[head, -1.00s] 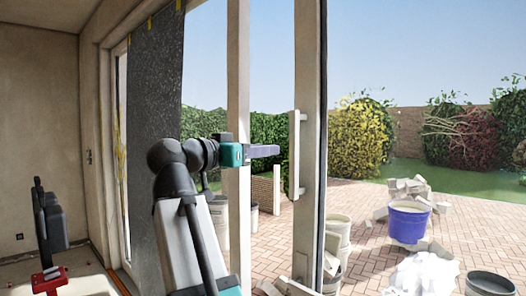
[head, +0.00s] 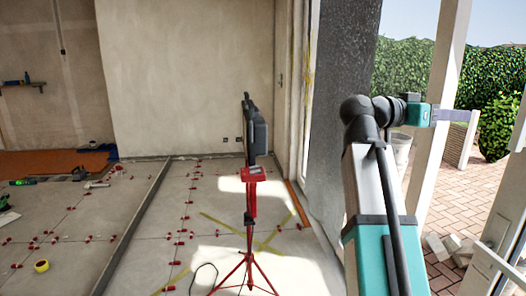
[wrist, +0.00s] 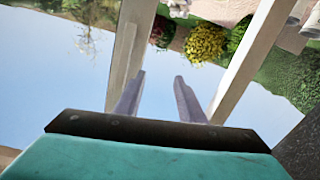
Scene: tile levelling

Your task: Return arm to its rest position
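My arm rises at the right of the head view, with the forearm level and pointing right. In the wrist view my gripper (wrist: 159,76) shows two grey fingers spread apart. Only sky and the garden show between them, so it is open and empty. The view there looks upside down. The head view shows the gripper side-on, so its gap cannot be seen in that view.
A red tripod (head: 250,220) with a dark device stands left of my arm on the tiled floor (head: 205,215). Many red levelling clips sit along the joints. A door post (head: 440,110) stands close behind the gripper.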

